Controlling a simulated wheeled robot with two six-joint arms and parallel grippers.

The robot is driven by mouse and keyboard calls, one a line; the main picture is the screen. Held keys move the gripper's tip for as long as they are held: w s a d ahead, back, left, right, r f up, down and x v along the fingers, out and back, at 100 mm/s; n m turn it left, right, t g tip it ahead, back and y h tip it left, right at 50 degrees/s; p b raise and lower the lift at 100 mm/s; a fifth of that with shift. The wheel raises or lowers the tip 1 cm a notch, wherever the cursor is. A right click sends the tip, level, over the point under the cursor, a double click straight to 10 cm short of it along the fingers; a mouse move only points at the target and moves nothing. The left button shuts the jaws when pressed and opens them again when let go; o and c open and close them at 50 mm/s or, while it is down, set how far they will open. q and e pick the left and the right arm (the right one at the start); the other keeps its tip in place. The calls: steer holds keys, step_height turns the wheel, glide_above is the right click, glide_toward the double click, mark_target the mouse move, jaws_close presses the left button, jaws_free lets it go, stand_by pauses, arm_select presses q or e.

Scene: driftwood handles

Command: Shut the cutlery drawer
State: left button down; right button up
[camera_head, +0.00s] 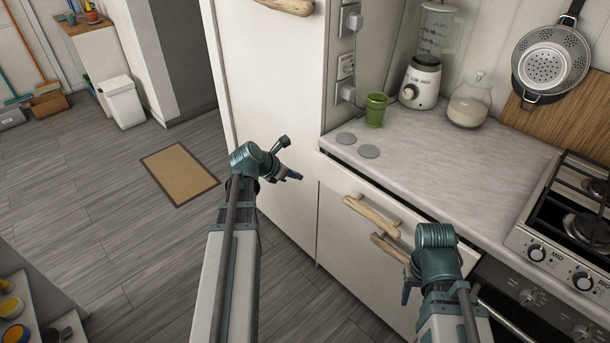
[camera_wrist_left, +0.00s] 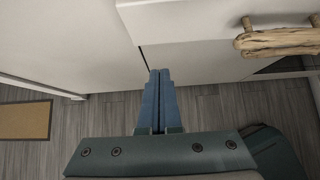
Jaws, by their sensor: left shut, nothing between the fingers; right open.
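The cutlery drawer (camera_head: 335,176) is the white top drawer under the worktop, with a driftwood handle (camera_head: 371,215). A narrow dark gap shows behind its front's top edge, so it stands a little open. In the left wrist view, its white front (camera_wrist_left: 190,22) and a driftwood handle (camera_wrist_left: 280,40) are at the upper right. My left gripper (camera_head: 297,176) is shut and empty, left of the drawer front's left end; its fingers (camera_wrist_left: 158,75) show pressed together. Whether they touch the drawer I cannot tell. My right gripper (camera_head: 406,292) is open, low by the lower front, mostly hidden by its own arm.
A second driftwood handle (camera_head: 389,247) sits below the drawer. A tall white cabinet (camera_head: 268,120) stands at the left. The worktop (camera_head: 440,165) carries a green cup (camera_head: 376,109), a blender (camera_head: 424,75) and a glass jar (camera_head: 469,105). A stove (camera_head: 565,225) is right.

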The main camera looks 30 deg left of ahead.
mark_target(325, 175)
arm_select(q)
steer(key=b+x, duration=0.2)
steer(key=x, duration=0.1)
steer(key=w+r+b+x, duration=0.1)
steer(key=x, duration=0.3)
steer(key=b+x, duration=0.2)
steer(key=x, duration=0.2)
steer(key=shift+w+d+r+b, duration=0.15)
steer(key=shift+r+b, duration=0.05)
steer(key=shift+b, duration=0.1)
steer(key=shift+w+d, duration=0.25)
steer(key=shift+w, duration=0.3)
arm_select(e)
step_height(325, 175, down, 6)
steer(key=shift+f, duration=0.2)
